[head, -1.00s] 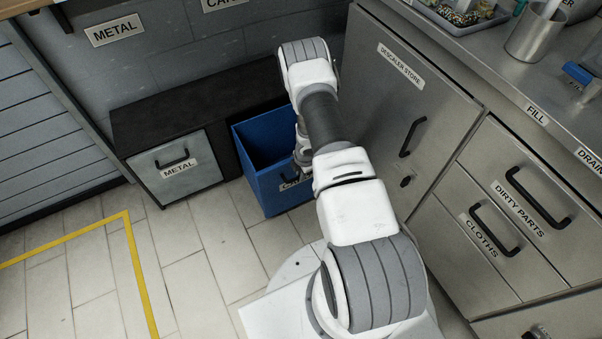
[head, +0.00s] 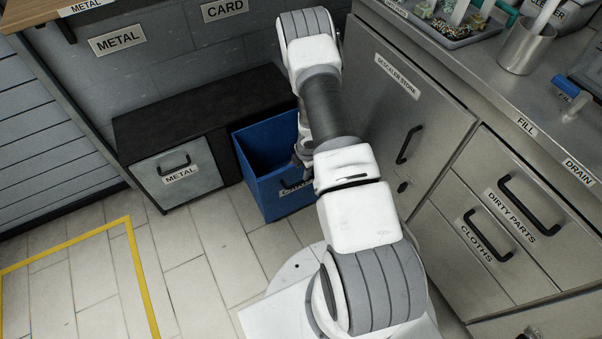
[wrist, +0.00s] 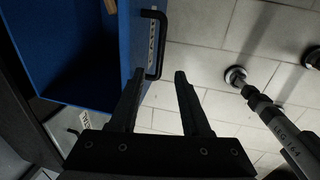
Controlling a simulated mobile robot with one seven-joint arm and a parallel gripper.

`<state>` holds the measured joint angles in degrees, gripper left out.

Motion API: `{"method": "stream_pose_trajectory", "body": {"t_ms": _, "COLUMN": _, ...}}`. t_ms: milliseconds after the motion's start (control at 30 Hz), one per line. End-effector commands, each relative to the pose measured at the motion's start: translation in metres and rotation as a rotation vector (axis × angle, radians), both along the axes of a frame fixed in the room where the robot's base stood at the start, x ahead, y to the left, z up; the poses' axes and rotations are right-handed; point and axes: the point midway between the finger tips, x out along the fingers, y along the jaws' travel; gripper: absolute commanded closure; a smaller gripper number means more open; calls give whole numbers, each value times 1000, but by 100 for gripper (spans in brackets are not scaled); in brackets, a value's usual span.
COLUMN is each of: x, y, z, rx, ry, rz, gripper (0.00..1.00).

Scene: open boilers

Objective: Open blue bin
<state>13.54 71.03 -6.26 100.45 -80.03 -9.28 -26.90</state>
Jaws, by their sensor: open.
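The blue bin (head: 279,194) stands pulled out from the low dark cabinet, with its open top showing in the head view. Its front has a black handle and a label partly hidden by my arm. In the wrist view the bin (wrist: 118,60) is at the upper left, with its black bar handle (wrist: 163,42) on the front. My gripper (wrist: 159,73) is open, its two dark fingers pointing toward the handle's near end. I cannot tell whether a finger touches it. In the head view my gripper is mostly hidden behind my arm.
A closed METAL drawer (head: 175,172) sits left of the bin. The steel DESCALER STORE door (head: 400,115) is close on the right, with DIRTY PARTS and CLOTHS drawers beyond. The tiled floor (head: 200,265) in front is clear. A brown piece (wrist: 100,3) shows at the bin's top in the wrist view.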

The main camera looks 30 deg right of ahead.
Motion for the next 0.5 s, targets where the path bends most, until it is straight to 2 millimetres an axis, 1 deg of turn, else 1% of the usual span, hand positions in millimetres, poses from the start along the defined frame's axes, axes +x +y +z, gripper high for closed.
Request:
{"method": "stream_pose_trajectory", "body": {"t_ms": 33, "x": -2, "y": -1, "z": 19, "rx": -1, "ry": -2, "rz": -1, "gripper": 53}}
{"method": "stream_pose_trajectory", "body": {"t_ms": 200, "x": -9, "y": -1, "z": 54, "rx": 0, "ry": -1, "rz": 0, "gripper": 53}}
{"method": "stream_pose_trajectory", "body": {"t_ms": 333, "x": -13, "y": -1, "z": 72, "rx": -1, "ry": 0, "rz": 0, "gripper": 53}}
{"method": "stream_pose_trajectory", "body": {"t_ms": 500, "x": -15, "y": -1, "z": 81, "rx": -1, "ry": 1, "rz": 0, "gripper": 53}}
